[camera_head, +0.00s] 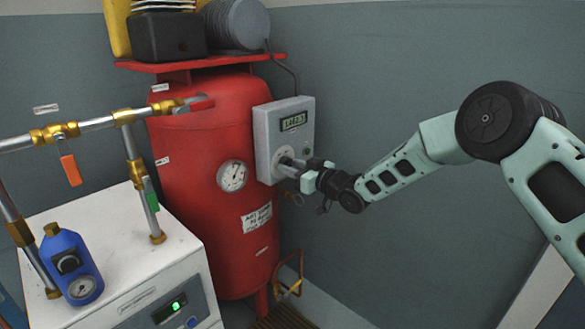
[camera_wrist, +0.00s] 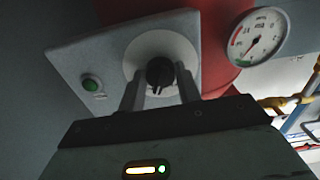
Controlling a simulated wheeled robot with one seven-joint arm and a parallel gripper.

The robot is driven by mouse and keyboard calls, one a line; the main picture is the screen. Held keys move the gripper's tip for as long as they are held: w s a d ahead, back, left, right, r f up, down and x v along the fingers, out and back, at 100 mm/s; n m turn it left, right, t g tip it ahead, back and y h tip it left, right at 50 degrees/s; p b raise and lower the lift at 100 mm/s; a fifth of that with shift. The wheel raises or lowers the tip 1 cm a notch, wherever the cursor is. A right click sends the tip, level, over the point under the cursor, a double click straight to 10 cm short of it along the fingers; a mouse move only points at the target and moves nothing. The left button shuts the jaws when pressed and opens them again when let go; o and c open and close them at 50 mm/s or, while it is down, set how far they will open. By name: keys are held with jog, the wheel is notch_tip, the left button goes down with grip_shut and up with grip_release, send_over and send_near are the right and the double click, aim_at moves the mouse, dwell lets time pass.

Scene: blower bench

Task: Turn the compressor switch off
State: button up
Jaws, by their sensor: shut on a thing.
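The compressor is a red upright tank (camera_head: 190,240) with a grey switch box (camera_head: 262,135) on its right side. In the wrist view the box (camera_wrist: 68,62) carries a round pale dial plate (camera_wrist: 185,55) with a black rotary knob (camera_wrist: 160,72) at its centre. A green button or lamp (camera_wrist: 90,84) sits beside the dial. My gripper (camera_head: 287,165) reaches the front of the box from the right. In the wrist view its two fingers (camera_wrist: 160,92) stand on either side of the knob and are shut on it. The knob's position marks are too small to read.
A round gauge (camera_head: 233,175) is on the tank, left of the box. A white unit (camera_head: 120,262) bears a blue regulator (camera_head: 72,265). The wall side at right is clear.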

jog(key=n+b, duration=1)
jog(key=n, duration=0.1)
jog(key=shift+n+b, duration=0.3)
jog(key=shift+b, duration=0.1)
dwell(0.5)
jog(key=o, duration=1)
jog(key=shift+c, duration=0.2)
jog(key=shift+d, duration=0.1)
jog(key=p+v, duration=0.1)
jog(key=v, duration=1.6)
jog(key=shift+p, duration=0.4)
